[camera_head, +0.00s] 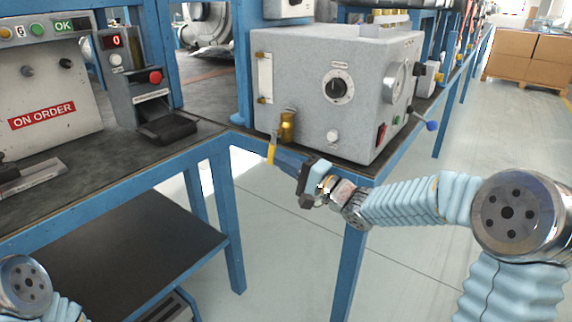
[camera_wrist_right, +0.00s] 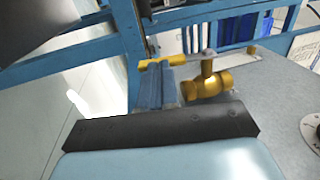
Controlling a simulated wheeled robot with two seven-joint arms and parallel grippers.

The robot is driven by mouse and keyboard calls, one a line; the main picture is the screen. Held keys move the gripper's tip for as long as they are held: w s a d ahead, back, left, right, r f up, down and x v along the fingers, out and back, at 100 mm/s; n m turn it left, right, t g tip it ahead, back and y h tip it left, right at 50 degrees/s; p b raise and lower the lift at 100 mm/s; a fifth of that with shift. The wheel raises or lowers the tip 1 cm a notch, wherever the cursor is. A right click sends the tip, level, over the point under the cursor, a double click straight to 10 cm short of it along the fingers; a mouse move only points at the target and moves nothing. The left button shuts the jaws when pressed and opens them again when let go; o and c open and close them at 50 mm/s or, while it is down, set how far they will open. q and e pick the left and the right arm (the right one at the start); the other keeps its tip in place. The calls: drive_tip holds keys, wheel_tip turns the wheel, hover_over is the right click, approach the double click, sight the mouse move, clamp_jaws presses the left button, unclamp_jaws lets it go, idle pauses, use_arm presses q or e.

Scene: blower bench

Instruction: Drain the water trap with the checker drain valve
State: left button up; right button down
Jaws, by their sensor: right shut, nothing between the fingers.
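The checker is a grey speckled box (camera_head: 330,85) on the bench, with a brass drain valve (camera_head: 287,126) low on its front left. The valve's yellow-tipped lever (camera_head: 271,152) hangs down in the head view. In the right wrist view the brass valve (camera_wrist_right: 207,84) is just right of my fingers and the yellow lever grip (camera_wrist_right: 163,61) lies across beyond their tips. My right gripper (camera_head: 278,164) is shut and empty, its fingertips close to the lever; I cannot tell if they touch. A narrow upright gauge tube (camera_head: 265,78) with brass ends is above the valve. My left gripper is out of view.
A control box marked ON ORDER (camera_head: 45,100) stands on the left bench. A lower black shelf (camera_head: 130,245) is bare.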

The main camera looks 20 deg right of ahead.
sight(268, 160)
drive_tip(key=w+t+y+b, duration=0.1)
drive_tip(key=b, duration=0.2)
drive_tip(key=w+a+f+t+y+b, duration=0.1)
drive_tip(key=t+b, duration=0.1)
drive_tip(key=b, duration=0.2)
drive_tip(key=w+a+t+y+b, duration=0.1)
drive_tip(key=b, duration=0.3)
drive_tip(key=shift+a+f+y, duration=0.1)
drive_tip(key=shift+f+y, duration=0.2)
drive_tip(key=shift+w+a+r+b, duration=0.15)
drive_tip(key=shift+r+b, duration=0.05)
drive_tip(key=shift+b, duration=0.25)
drive_tip(key=shift+w+a+r+b, duration=0.35)
drive_tip(key=shift+w, duration=0.05)
drive_tip(key=shift+x, duration=2.25)
drive_tip(key=shift+r, duration=0.1)
